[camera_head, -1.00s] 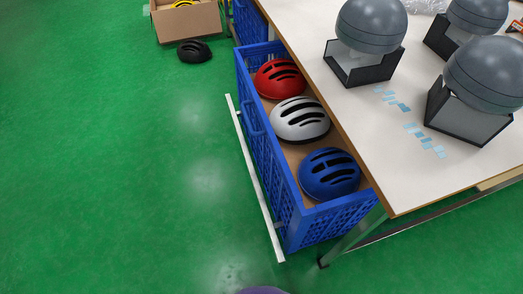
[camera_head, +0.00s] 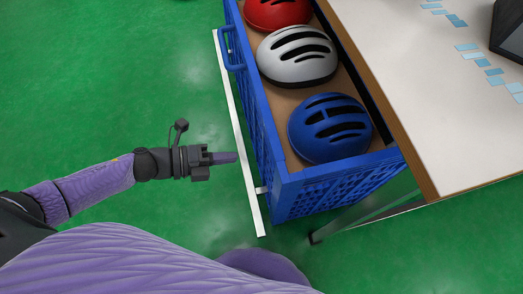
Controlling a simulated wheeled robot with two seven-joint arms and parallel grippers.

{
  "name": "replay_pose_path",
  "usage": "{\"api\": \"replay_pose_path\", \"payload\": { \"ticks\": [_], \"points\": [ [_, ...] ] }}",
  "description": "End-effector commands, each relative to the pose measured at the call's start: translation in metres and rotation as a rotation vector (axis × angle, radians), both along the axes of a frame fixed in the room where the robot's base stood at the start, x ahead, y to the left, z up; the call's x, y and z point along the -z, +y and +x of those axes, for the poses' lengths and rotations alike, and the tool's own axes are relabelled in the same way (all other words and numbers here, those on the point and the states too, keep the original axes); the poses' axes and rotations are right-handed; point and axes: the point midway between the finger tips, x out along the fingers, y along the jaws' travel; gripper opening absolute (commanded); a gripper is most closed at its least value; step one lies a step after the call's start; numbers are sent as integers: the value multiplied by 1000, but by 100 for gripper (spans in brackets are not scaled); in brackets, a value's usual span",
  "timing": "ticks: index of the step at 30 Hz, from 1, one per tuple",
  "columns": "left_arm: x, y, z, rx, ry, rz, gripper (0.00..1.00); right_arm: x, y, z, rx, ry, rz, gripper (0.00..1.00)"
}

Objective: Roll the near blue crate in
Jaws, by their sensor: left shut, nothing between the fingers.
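The near blue crate (camera_head: 291,181) stands partly under the table edge and sticks out to the left. Its open top shows a red helmet (camera_head: 277,12), a white helmet (camera_head: 297,55) and a blue helmet (camera_head: 329,128) in a row. A blue handle (camera_head: 232,52) is on its left side. A white bar (camera_head: 239,135) runs along that side near the floor. My left gripper (camera_head: 236,157) is shut and empty, left of the crate's near end and apart from its wall as seen here. My right gripper is out of view.
The white table (camera_head: 435,110) with a wooden edge overhangs the crate's right side. Pale blue pieces (camera_head: 480,60) and part of a dark stand (camera_head: 510,32) are on it. A table leg (camera_head: 330,230) stands by the crate's near corner. Green floor (camera_head: 120,80) is clear on the left.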

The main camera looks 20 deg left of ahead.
Motion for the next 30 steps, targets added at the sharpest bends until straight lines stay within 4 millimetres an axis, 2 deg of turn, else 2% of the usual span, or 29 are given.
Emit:
{"api": "replay_pose_path", "payload": {
  "ticks": [1,4,12,30],
  "points": [
    [8,-8,6,1,0,-2,0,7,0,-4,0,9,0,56],
    [14,-25,17,0,2,-3,0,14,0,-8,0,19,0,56],
    [11,-54,37,-3,2,-1,0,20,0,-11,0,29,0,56],
    [8,-62,42,-3,0,-1,0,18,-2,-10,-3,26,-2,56]
  ]
}}
